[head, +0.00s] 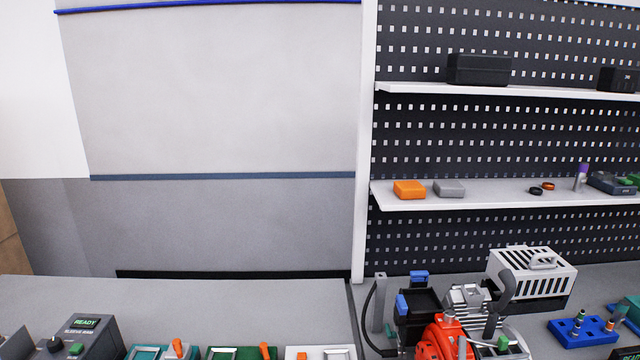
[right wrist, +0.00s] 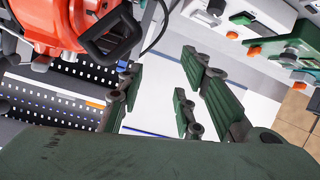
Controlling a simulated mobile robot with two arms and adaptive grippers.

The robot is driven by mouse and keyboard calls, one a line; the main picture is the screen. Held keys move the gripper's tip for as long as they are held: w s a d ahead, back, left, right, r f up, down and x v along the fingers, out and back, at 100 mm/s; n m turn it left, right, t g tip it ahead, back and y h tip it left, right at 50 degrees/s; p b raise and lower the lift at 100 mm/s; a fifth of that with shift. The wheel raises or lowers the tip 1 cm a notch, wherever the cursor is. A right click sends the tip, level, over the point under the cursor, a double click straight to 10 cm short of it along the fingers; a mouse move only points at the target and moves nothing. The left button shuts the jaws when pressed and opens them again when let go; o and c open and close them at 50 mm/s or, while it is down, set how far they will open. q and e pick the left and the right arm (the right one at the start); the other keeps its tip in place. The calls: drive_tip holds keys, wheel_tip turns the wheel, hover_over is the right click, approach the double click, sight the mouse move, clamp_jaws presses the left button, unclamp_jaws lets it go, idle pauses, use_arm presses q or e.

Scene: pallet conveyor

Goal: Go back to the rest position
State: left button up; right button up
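In the right wrist view my right gripper (right wrist: 160,82) is open, with its green-padded fingers well apart. Nothing shows between the fingers except the pale wall or floor behind. The red machine (right wrist: 52,18) with a dark handle is at the upper left of that view, apart from the fingers. In the head view neither gripper shows. The red machine (head: 443,338) stands at the bottom right of that view, partly cut off by the lower edge. My left gripper is in neither view.
Several fixtures with orange levers, including a green one (head: 238,353), line the bottom edge. A box with a READY display (head: 88,333) stands left of them. A vented grey housing (head: 532,275) and a blue holder (head: 583,331) are at right. Shelves (head: 480,197) hang behind.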

drive_tip(key=s+d+f+m+g, duration=0.1)
drive_tip(key=s+d+f+g, duration=0.15)
drive_tip(key=s+f, duration=0.45)
drive_tip(key=s+d+f+g, duration=0.2)
drive_tip(key=s+f+g, duration=0.2)
drive_tip(key=s, duration=0.6)
drive_tip(key=s+d+f+m+g, duration=0.15)
drive_tip(key=s+f+g, duration=0.3)
drive_tip(key=s, duration=0.45)
wheel_tip(320, 180, down, 30)
drive_tip(key=b, duration=0.5)
drive_tip(key=s+d+f+g+b, duration=0.1)
drive_tip(key=s+f+b, duration=0.1)
drive_tip(key=s+f, duration=0.7)
drive_tip(key=s+d+f+n+h+b, duration=0.1)
drive_tip(key=s+d+f+b, duration=0.1)
drive_tip(key=s+f, duration=0.7)
wheel_tip(320, 180, down, 4)
drive_tip(key=shift+r+g+b, duration=0.1)
drive_tip(key=shift+g+b, duration=0.3)
drive_tip(key=shift+b, duration=0.1)
